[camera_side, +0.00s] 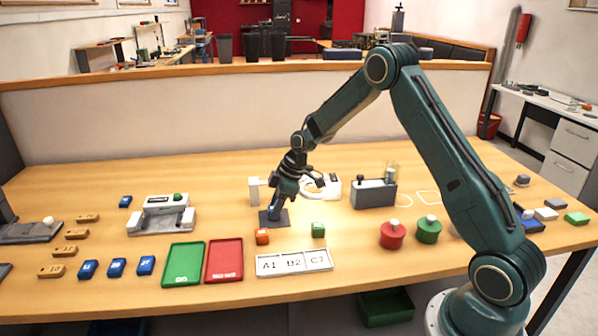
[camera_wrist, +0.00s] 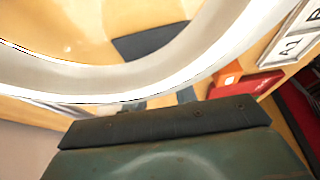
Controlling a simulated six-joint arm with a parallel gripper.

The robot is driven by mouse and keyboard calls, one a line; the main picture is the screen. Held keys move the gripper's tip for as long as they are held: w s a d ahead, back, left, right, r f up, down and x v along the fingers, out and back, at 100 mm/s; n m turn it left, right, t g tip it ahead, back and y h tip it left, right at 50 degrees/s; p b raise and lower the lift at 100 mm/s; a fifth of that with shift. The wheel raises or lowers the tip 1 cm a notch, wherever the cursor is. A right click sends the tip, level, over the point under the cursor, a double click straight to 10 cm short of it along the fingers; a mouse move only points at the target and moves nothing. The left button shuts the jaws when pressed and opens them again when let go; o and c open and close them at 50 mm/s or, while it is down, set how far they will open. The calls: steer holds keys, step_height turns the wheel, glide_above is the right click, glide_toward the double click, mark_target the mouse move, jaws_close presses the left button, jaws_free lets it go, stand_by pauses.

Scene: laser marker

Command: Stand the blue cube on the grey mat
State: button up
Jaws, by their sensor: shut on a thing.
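The grey mat (camera_side: 266,220) lies flat on the table near the middle, behind the orange cube. It also shows as a dark patch in the wrist view (camera_wrist: 155,42). My gripper (camera_side: 274,212) points down over the mat, with its tips low and close to the mat's surface. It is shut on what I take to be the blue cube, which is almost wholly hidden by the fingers. Whether the cube touches the mat cannot be made out. In the wrist view a big white ring covers much of the area around the fingertips.
A white ring device (camera_side: 322,187) is close to my gripper's right. A white stand (camera_side: 254,190) is behind the mat. Red (camera_side: 224,260) and green (camera_side: 183,264) trays lie front left.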

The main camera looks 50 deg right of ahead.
steer(key=shift+f, duration=0.15)
steer(key=o, duration=0.9)
steer(key=shift+o, duration=0.2)
steer(key=v, duration=1.2)
steer(key=shift+r, duration=0.2)
